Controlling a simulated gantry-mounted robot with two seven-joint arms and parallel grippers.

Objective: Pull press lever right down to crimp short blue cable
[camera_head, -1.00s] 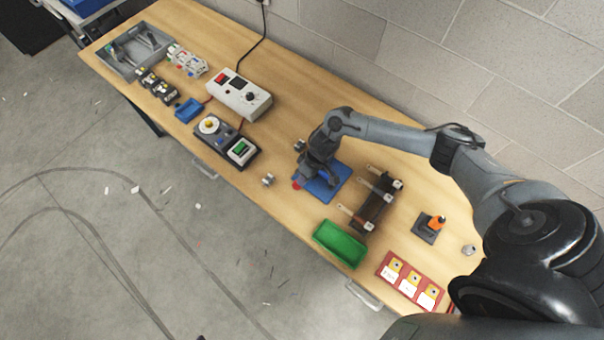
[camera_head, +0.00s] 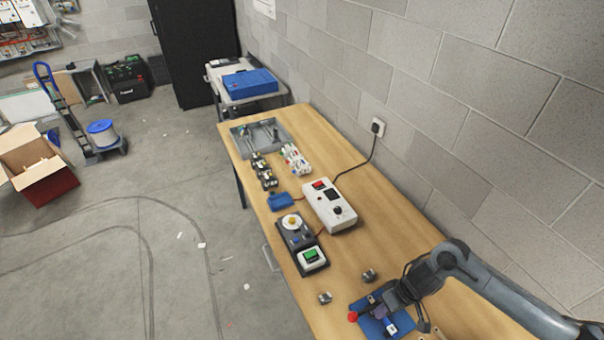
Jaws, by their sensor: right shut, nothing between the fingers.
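The right press stands on a blue base plate (camera_head: 366,304) at the bottom of the head view, near the front edge of the bench. Its lever's red knob (camera_head: 353,316) sticks out low on the left, close above the plate's edge. My right gripper (camera_head: 378,304) is over the press, just right of the knob, shut with nothing between its fingers. The gripper and wrist hide much of the press and lever, so contact with the lever cannot be told. I cannot make out the short blue cable. My left gripper is not in view.
Two small metal parts (camera_head: 325,298) lie left of and behind the press. A dark control box (camera_head: 297,236), a white power unit (camera_head: 331,206), a blue bin (camera_head: 281,201) and a grey tray (camera_head: 243,146) line the bench further back. A wall stands along the right.

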